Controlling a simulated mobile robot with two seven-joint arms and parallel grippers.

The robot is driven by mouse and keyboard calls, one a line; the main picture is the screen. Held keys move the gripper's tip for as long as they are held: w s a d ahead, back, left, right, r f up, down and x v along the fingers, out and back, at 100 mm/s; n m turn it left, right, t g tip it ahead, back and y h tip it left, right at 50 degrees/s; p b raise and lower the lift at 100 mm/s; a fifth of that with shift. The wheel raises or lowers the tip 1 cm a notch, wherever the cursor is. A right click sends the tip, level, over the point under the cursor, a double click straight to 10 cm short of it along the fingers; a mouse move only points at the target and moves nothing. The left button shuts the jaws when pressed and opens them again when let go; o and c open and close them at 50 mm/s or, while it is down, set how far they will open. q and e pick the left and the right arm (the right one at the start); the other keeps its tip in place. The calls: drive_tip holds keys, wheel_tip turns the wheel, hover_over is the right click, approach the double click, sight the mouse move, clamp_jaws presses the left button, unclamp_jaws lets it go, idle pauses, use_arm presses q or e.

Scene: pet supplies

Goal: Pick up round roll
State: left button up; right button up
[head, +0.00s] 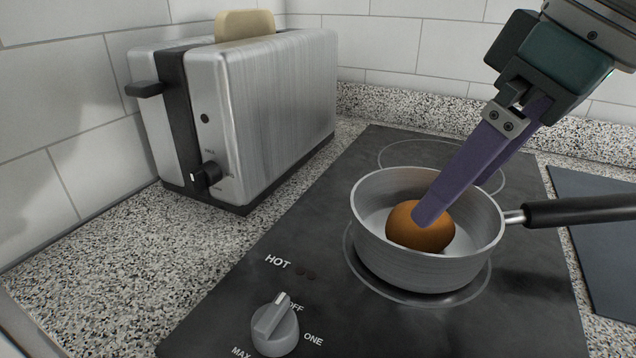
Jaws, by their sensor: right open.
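The round roll (408,229) is golden brown and sits inside a grey metal saucepan (418,267). My right gripper (432,214) reaches down from the upper right into the pan. Its purple fingers overlap one another in this view, and the front fingertip covers the upper right part of the roll. The gripper is open. I cannot tell whether a finger touches the roll. The far finger's tip is hidden. My left gripper is not in view.
The pan stands on a black hotplate (330,225), its dark handle (580,210) pointing right. A steel toaster (265,105) with bread (244,25) stands at the left. A grey knob (275,328) is in front. A dark board (605,250) lies at the right. Tiled walls close the back.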

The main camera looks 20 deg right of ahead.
sight(401, 229)
drive_tip(key=b+x, duration=0.1)
drive_tip(key=x, duration=0.5)
drive_tip(key=shift+w+a+b, duration=0.15)
drive_tip(key=shift+a+b, duration=0.05)
drive_tip(key=shift+b, duration=0.2)
drive_tip(key=shift+c, duration=0.2)
drive_tip(key=c, duration=1.3)
